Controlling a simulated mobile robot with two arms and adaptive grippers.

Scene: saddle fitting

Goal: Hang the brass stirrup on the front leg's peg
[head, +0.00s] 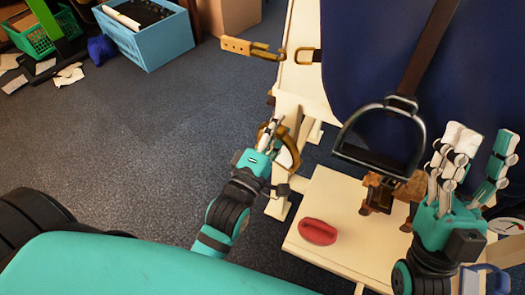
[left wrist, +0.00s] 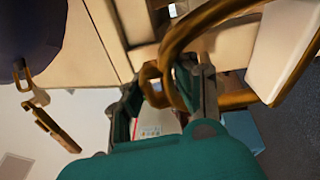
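The brass stirrup (head: 290,150) is a golden-brown loop at my left gripper (head: 270,136), beside the cream front leg (head: 289,108) of the stand. In the left wrist view the stirrup (left wrist: 186,32) fills the upper right, and its small eye lies between the fingers of the left gripper (left wrist: 165,88), which look shut on it. The stirrup is close to the leg; whether it touches is unclear. The peg is not clearly visible. My right gripper (head: 473,160) is at the right, fingers up and apart, empty.
A dark metal stirrup (head: 384,158) hangs on a brown strap (head: 428,50) before the blue saddle pad (head: 360,70). A red oval object (head: 317,231) lies on the cream shelf (head: 330,195). A buckled strap (head: 250,47) sticks out leftward.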

